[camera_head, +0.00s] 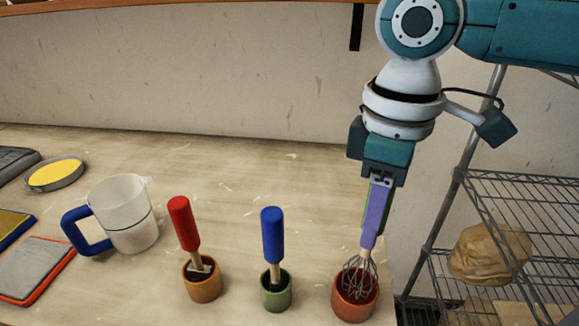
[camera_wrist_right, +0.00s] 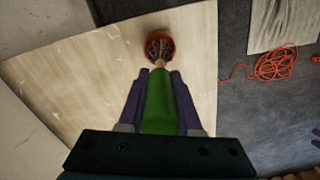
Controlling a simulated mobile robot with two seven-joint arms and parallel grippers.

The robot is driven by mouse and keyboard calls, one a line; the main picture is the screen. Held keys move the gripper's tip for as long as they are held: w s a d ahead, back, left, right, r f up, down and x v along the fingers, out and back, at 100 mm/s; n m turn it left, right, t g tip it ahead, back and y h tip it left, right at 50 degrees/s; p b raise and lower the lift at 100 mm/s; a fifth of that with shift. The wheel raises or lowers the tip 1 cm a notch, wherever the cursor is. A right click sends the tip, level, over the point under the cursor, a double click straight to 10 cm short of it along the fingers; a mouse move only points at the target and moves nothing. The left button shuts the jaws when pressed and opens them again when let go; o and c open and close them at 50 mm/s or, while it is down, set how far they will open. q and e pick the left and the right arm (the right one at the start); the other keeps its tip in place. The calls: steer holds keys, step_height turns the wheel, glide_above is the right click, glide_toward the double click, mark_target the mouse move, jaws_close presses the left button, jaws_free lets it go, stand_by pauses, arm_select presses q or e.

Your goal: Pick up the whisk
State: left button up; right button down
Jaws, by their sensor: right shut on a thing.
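The whisk (camera_head: 361,274) has a green handle and a wire head. It stands nearly upright with its wires inside a red-brown cup (camera_head: 353,307) at the table's right edge. My right gripper (camera_head: 376,222) points down from above and is shut on the whisk's handle. In the right wrist view the green handle (camera_wrist_right: 159,102) lies between the two purple fingers, with the wires (camera_wrist_right: 158,48) in the cup beyond. My left gripper is not in view.
An orange cup (camera_head: 203,288) holds a red-handled tool, and a green cup (camera_head: 276,297) holds a blue-handled one. A measuring jug (camera_head: 124,216) stands left. A wire rack (camera_head: 525,195) stands right of the table. An orange cable (camera_wrist_right: 274,64) lies beyond the table edge.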

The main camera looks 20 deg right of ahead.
step_height(320, 180, up, 16)
steer(key=shift+r, duration=0.1)
steer(key=s+a+r+m, duration=0.2)
steer(key=a+r+m, duration=0.15)
steer(key=m, duration=0.35)
steer(key=s+r+p, duration=0.3)
steer(key=r+p, duration=1.4)
steer(key=p, duration=0.1)
steer(key=s+a+r+m+p, duration=0.1)
steer(key=s+r+p, duration=0.1)
steer(key=r+p, duration=1.5)
steer(key=shift+s+p, duration=0.4)
steer(key=shift+p, duration=0.65)
